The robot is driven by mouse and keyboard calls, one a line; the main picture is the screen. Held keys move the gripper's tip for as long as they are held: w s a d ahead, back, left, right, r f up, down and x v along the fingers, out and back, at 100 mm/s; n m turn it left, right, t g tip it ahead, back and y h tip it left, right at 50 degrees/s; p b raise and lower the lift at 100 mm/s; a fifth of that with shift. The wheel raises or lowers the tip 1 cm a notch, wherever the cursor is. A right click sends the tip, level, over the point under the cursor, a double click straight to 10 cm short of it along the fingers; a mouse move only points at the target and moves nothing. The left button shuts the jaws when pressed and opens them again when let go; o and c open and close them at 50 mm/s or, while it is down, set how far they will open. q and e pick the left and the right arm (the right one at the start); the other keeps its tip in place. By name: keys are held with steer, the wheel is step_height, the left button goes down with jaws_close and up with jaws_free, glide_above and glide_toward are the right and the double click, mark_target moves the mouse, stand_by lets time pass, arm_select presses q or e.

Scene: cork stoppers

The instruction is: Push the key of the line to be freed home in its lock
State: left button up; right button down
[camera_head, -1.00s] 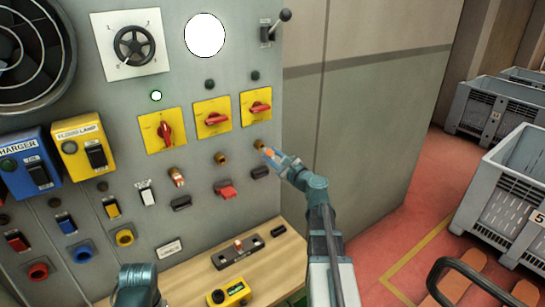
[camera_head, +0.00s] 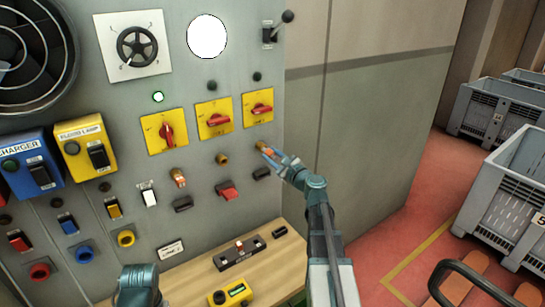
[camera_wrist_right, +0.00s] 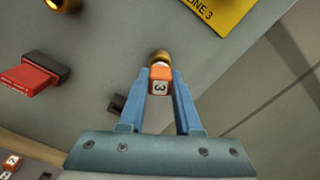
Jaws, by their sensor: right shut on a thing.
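My right gripper (camera_head: 265,150) is shut on an orange key at the third brass lock, below the rightmost yellow switch plate (camera_head: 257,109). In the right wrist view the key (camera_wrist_right: 160,79) has an orange head with a white face marked 3, between the blue fingers of the gripper (camera_wrist_right: 160,85). Its far end meets the brass lock (camera_wrist_right: 159,56), and a short pale part shows between head and lock. How deep it sits I cannot tell. The yellow plate (camera_wrist_right: 217,14) reads LINE 3. My left gripper is out of view; only part of my left arm shows.
A middle brass lock (camera_head: 222,158) is empty; the left one holds an orange key (camera_head: 178,177). A red plug (camera_head: 228,191) and dark sockets sit below. A wooden shelf (camera_head: 200,277) carries a black holder (camera_head: 240,254) and a yellow device (camera_head: 231,292). Grey crates stand at right.

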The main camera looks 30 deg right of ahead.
steer(key=shift+w, duration=0.9)
stand_by(0.8)
steer(key=c, duration=0.5)
jaws_free()
steer(key=s, duration=0.9)
steer(key=s+d, duration=0.1)
steer(key=s, duration=0.3)
steer(key=shift+s, duration=0.4)
steer(key=shift+a, duration=0.1)
